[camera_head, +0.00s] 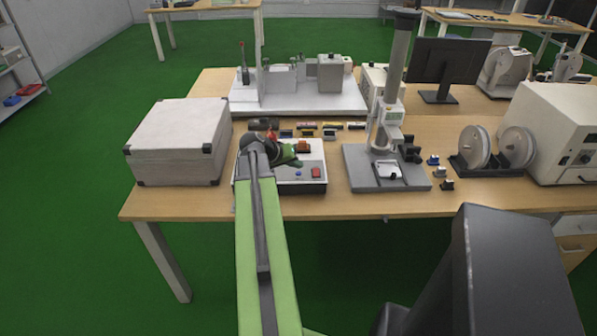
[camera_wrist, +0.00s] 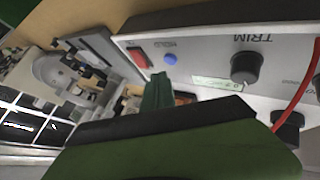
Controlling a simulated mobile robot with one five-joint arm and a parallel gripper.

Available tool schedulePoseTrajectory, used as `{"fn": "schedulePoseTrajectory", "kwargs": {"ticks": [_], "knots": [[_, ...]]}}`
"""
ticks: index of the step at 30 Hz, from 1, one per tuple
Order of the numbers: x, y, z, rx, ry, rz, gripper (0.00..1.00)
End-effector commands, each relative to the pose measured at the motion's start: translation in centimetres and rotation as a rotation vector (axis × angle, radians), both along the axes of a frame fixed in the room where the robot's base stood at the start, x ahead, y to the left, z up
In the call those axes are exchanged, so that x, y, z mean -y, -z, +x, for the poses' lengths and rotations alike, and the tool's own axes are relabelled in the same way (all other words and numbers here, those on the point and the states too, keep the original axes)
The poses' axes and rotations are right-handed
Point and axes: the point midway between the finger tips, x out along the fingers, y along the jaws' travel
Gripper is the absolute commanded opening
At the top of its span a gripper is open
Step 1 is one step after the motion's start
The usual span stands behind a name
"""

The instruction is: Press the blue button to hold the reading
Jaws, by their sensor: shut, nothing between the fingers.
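The blue button (camera_head: 298,172) is a small round button on the light panel of a box-shaped instrument (camera_head: 288,187) on the bench. In the wrist view the blue button (camera_wrist: 170,60) sits beside the HOLD label, between a red switch (camera_wrist: 138,57) and the TRIM knob (camera_wrist: 245,67). My gripper (camera_head: 296,162) is over the panel, just behind the button in the head view. In the wrist view the shut, empty fingers of my gripper (camera_wrist: 160,77) point toward the panel. The tip appears just below the button in the picture. I cannot tell whether it touches the panel.
A white case (camera_head: 178,142) stands left of the instrument. A grey stand (camera_head: 388,170) is to its right, with small blocks (camera_head: 440,172) and a two-reel device (camera_head: 490,150) beyond. A red cable (camera_wrist: 302,90) rises from the panel's right side in the wrist view.

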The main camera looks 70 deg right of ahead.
Motion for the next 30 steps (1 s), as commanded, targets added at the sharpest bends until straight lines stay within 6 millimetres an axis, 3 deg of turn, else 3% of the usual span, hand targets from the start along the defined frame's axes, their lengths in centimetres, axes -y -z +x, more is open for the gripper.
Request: {"fn": "schedulePoseTrajectory", "kwargs": {"ticks": [16, 30], "knots": [[0.0, -6.1, 0.0, 0.0, 0.0, 0.0, 0.0], [0.0, -5.9, 0.0, 0.0, 0.0, 0.0, 0.0]]}}
